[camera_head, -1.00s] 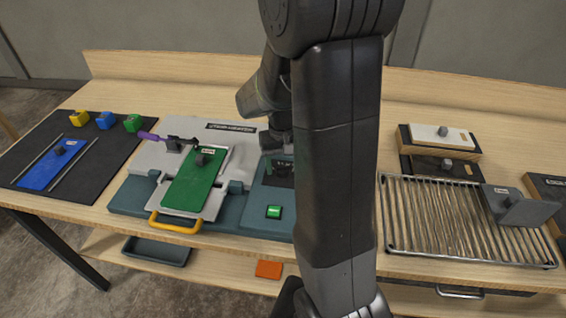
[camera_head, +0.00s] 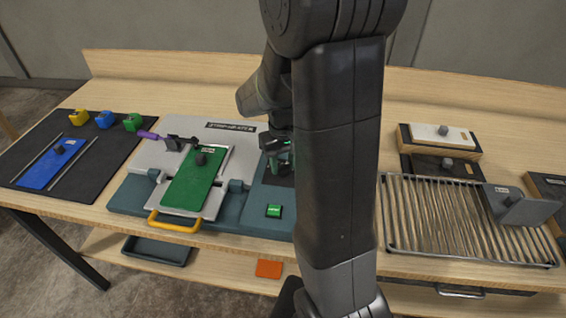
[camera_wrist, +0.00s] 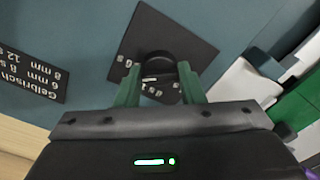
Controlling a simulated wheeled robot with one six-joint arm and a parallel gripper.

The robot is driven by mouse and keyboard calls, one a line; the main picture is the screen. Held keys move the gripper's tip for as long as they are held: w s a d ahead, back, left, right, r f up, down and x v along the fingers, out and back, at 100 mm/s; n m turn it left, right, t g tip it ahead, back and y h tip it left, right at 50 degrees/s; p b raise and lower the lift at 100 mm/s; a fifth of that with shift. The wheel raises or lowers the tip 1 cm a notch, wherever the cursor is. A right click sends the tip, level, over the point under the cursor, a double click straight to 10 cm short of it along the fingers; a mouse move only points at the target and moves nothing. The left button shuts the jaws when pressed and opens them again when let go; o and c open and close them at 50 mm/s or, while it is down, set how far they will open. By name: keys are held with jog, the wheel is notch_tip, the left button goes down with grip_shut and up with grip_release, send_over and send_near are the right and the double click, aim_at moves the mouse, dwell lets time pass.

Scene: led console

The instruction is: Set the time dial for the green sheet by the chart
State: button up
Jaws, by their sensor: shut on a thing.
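The time dial (camera_wrist: 158,66) is a dark round knob on a black square plate (camera_wrist: 190,50) with white marks, partly hidden by my gripper. In the wrist view my gripper (camera_wrist: 160,82) has its two green fingers on either side of the dial and is shut on it. In the head view my gripper (camera_head: 279,162) is over the right part of the teal console (camera_head: 250,215), partly hidden behind my arm. The chart (camera_wrist: 30,72) is a black label with white thickness and seconds lines, partly cut off. The green sheet (camera_head: 188,186) lies on the console's grey bed.
A lit green button (camera_head: 274,211) sits in front of the dial plate. A yellow handle (camera_head: 174,224) is at the console's front. A blue sheet (camera_head: 50,165) lies on a black mat at left. A wire rack (camera_head: 430,215) stands at right.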

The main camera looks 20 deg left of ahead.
aim_at(283, 165)
jog(key=n, duration=0.6)
jog(key=shift+b, duration=0.3)
jog(key=shift+n, duration=0.3)
jog(key=o, duration=1)
notch_tip(283, 165, up, 14)
jog(key=shift+f, duration=0.1)
notch_tip(283, 165, down, 14)
jog(key=shift+r, duration=0.1)
dwell(0.7)
